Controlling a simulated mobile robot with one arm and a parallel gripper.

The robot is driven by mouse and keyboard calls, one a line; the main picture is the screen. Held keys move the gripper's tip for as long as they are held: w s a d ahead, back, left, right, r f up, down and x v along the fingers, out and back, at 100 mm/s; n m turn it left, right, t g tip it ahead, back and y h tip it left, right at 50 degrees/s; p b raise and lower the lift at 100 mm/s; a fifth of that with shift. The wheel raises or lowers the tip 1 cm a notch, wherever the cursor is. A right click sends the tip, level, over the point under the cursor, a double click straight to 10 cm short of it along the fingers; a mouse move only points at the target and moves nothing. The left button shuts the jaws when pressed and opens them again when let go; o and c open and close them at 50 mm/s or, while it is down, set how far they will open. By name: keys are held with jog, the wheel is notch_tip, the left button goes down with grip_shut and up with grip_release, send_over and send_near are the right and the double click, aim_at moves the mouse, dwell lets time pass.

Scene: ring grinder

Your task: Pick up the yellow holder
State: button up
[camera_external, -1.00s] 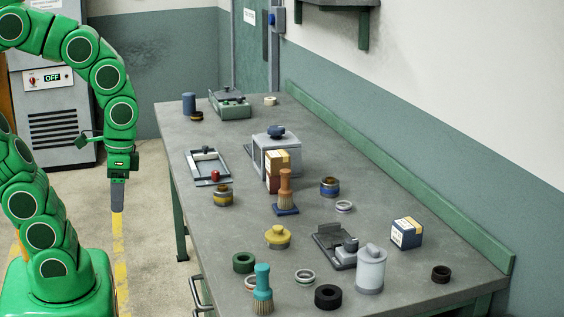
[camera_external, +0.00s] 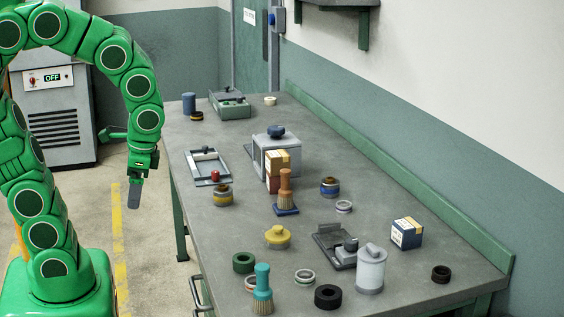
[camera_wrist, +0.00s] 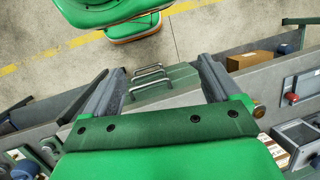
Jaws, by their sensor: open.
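The yellow holder (camera_external: 277,237) stands upright on the bench in the external view, a small round piece with a yellow knob-like top above a greyish base. It is near the front middle, left of a black-and-grey stand. I cannot make it out in the wrist view. My gripper (camera_external: 134,194) hangs pointing down off the bench's left side, well left of the holder and apart from it. In the wrist view, the two grey fingers of my gripper (camera_wrist: 158,78) are spread, with nothing held between them.
The grey bench (camera_external: 330,270) is crowded. A teal-handled brush (camera_external: 262,285), a green ring (camera_external: 244,262) and several other rings are near the holder. An orange-handled brush (camera_external: 286,188) stands behind it. A grey canister (camera_external: 370,270) is to its right. Drawer handles (camera_wrist: 150,82) show below my fingers.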

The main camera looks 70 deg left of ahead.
jog(key=w+a+f+m+g+y, duration=0.1)
jog(key=w+a+f+m+y, duration=0.15)
jog(key=w+a, duration=0.55)
jog(key=m+y, duration=0.9)
jog(key=m, duration=0.3)
send_near(224, 188)
jog(key=shift+t+h, duration=0.25)
jog(key=shift+t, duration=0.15)
jog(key=s+a, duration=0.1)
jog(key=a+f, duration=0.1)
jog(key=a, duration=0.1)
jog(key=s+a, duration=0.1)
jog(key=shift+s+a+f, duration=0.25)
jog(key=shift+s+f, duration=0.05)
jog(key=shift+f, duration=0.1)
jog(key=shift+w+f, duration=0.4)
jog(key=shift+f, duration=0.1)
jog(key=shift+m+x, duration=0.25)
jog(key=shift+x, duration=1.05)
jog(key=shift+s+a+f, duration=0.15)
jog(key=shift+a, duration=1.9)
jog(key=shift+s+a+f, duration=0.1)
jog(key=shift+a+f, duration=0.15)
jog(key=shift+a, duration=0.4)
